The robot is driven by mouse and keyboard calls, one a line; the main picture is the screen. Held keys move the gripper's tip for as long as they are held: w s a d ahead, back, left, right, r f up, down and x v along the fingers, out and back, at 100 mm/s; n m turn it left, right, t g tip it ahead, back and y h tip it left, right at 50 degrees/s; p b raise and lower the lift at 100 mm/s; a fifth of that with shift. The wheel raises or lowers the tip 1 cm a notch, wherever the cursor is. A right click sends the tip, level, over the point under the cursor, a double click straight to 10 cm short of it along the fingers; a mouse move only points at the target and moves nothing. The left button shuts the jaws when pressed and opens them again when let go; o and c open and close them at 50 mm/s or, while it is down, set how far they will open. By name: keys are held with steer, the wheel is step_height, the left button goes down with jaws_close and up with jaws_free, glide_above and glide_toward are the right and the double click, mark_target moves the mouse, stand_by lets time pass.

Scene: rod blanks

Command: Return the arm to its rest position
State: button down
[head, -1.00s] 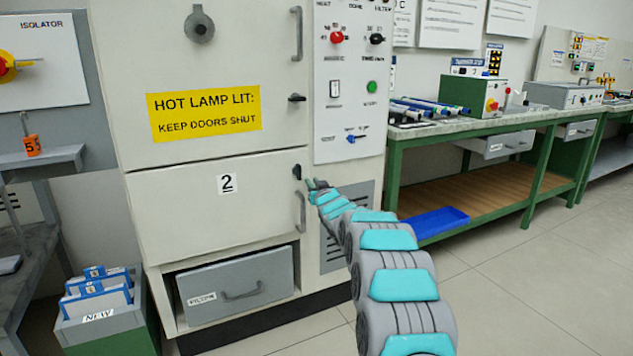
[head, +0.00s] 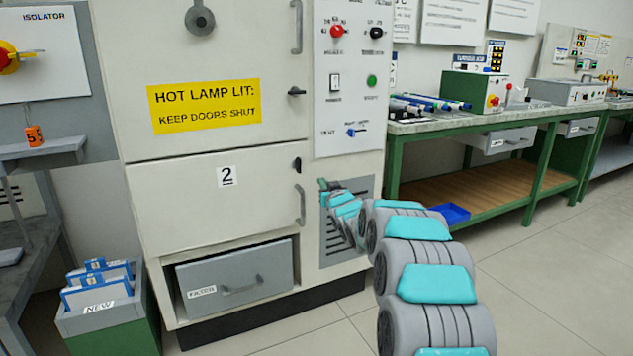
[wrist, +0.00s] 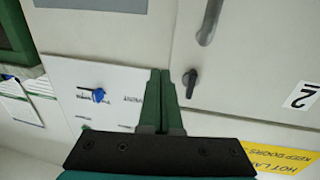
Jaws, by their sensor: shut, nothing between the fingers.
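My arm reaches forward from the lower right in the head view. My gripper (head: 323,184) is at its far end, in front of the cabinet's vent grille, small and partly hidden by the arm. In the wrist view my gripper (wrist: 160,75) shows its two green fingers pressed together with nothing between them. Behind the fingers are the cabinet's control panel (wrist: 75,105) and the lower door marked 2 (wrist: 245,70). That lower door (head: 190,205) is shut in the head view.
The cabinet's upper door (head: 200,100) carries a yellow hot lamp sign. A grey drawer (head: 235,280) sits below. A green bench (head: 480,125) with rods stands at the right. A box of filters (head: 105,310) stands at lower left. Open floor (head: 560,290) lies at the right.

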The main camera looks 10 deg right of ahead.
steer(key=s+f+g+h, duration=0.1)
steer(key=s+f+g, duration=0.2)
steer(key=s, duration=2.1)
steer(key=s+f+m+g+h+p, duration=0.1)
steer(key=s+f+g, duration=0.2)
steer(key=s+g, duration=0.7)
steer(key=s+f+g, duration=0.3)
steer(key=s+g, duration=0.3)
steer(key=s, duration=3.2)
steer(key=shift+s+f+m+g+h, duration=0.2)
steer(key=shift+m+g+h, duration=0.1)
steer(key=shift+m+h, duration=0.1)
